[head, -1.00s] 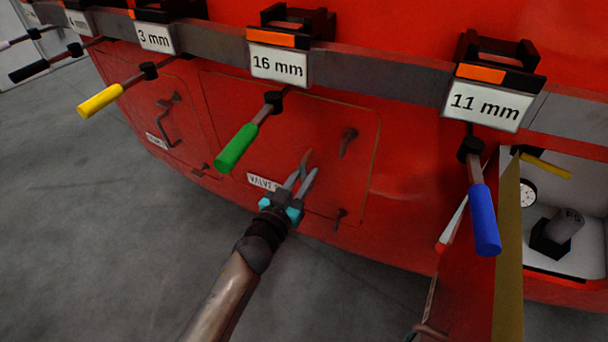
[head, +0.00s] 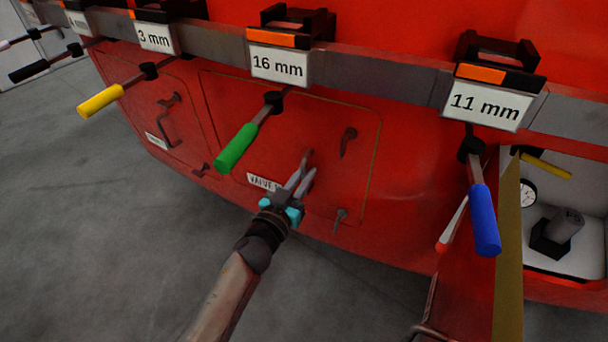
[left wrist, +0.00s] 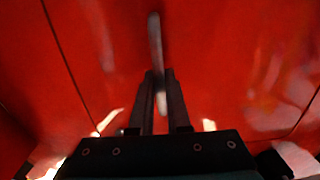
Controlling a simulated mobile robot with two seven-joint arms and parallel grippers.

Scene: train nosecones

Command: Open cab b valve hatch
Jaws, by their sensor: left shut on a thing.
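The valve hatch (head: 330,125) is a flat red panel with a thin outline in the red train front, and it looks closed. Its white label (head: 264,182), partly covered by my gripper, reads "VALVE". Dark latch levers sit at its upper right (head: 347,141) and lower right (head: 340,219). My left gripper (head: 306,166) is in front of the hatch, just right of the label. In the left wrist view its fingers (left wrist: 160,90) are shut on a grey bar-shaped handle (left wrist: 156,45) in front of the red surface. My right gripper is out of view.
Coloured levers hang from the grey rail above: yellow (head: 100,101), green (head: 236,148) and blue (head: 484,220). The blue one hangs right of the hatch. At the right an open red door (head: 465,285) stands out beside a white compartment (head: 565,205) with a gauge. Grey floor lies left.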

